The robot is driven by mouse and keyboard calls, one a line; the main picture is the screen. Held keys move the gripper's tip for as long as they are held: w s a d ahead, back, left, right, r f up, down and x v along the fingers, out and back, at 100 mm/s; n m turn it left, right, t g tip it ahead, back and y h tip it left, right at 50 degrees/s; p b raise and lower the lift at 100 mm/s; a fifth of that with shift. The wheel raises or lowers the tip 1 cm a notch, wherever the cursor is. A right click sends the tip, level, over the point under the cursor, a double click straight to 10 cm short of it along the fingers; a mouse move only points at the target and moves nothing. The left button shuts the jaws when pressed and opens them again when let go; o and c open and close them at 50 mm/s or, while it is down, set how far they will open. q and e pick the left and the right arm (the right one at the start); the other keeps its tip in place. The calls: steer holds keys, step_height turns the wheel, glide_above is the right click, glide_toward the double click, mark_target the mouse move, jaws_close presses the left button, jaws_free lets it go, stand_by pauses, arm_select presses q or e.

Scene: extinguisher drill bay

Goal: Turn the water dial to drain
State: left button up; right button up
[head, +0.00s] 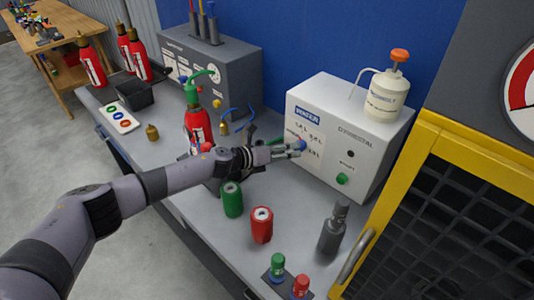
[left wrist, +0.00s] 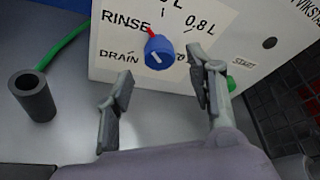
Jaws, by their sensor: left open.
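The water dial is a blue knob (left wrist: 158,50) on the front of a white dispenser box (head: 326,130). In the left wrist view, a red mark at its upper left edge points up and left, near the word RINSE. The DRAIN label (left wrist: 118,56) is left of the knob and lower; 0.8 L is to the upper right. My left gripper (left wrist: 160,76) is open, with its fingers apart on either side below the knob and nothing between them. In the head view the left gripper (head: 293,151) is right at the blue knob; contact cannot be told. My right gripper is not in view.
A green button (head: 342,179) is right of the dial. Green (head: 232,200) and red (head: 262,225) cans and a grey bottle (head: 333,229) stand in front. A red extinguisher (head: 198,127) stands behind my left arm. A yellow-framed cage (head: 398,168) is at right.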

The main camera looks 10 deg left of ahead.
arm_select(q)
steer(key=v, duration=0.8)
steer(key=shift+s+a, duration=0.2)
steer(key=shift+a, duration=0.05)
steer(key=shift+r, duration=0.1)
